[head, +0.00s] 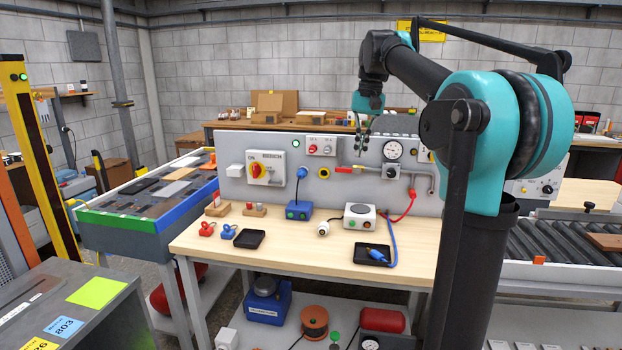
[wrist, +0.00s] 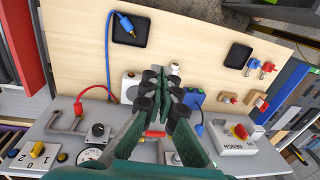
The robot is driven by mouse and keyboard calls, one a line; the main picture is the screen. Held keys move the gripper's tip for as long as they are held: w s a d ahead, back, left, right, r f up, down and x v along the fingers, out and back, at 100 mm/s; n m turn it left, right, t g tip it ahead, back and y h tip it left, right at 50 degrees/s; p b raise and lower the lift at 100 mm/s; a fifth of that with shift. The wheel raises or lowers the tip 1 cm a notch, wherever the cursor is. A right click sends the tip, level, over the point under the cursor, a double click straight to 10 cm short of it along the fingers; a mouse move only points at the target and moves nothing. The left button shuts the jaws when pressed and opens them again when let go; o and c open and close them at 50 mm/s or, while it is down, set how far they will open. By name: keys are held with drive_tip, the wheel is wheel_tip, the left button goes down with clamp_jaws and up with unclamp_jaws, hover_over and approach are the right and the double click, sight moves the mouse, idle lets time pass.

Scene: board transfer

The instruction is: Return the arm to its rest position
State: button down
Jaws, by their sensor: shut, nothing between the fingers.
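My gripper (head: 362,142) is raised in front of the upright panel (head: 330,197) at the back of the workbench, near the round gauge. In the wrist view my gripper (wrist: 166,78) has its fingertips together with nothing between them. My teal and black arm (head: 425,70) reaches up and left from its column, folded downward at the wrist. The wooden bench top (head: 290,236) lies below and apart from the gripper.
A blue cable (head: 393,240) runs into the right tray. A roller conveyor (head: 560,255) stands right.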

drive_tip(key=s+d+f+n+t, duration=0.15)
drive_tip(key=s+f, duration=0.35)
drive_tip(key=f, duration=0.6)
drive_tip(key=s+d+f+t, duration=0.15)
drive_tip(key=s+f, duration=0.25)
drive_tip(key=f, duration=0.8)
drive_tip(key=s+d+f+h, duration=0.1)
drive_tip(key=s+d+f, duration=0.1)
drive_tip(key=s+f, duration=1.4)
drive_tip(key=shift+s+f+n+t, duration=0.25)
drive_tip(key=shift+f+n+t, duration=0.15)
drive_tip(key=shift+f, duration=0.25)
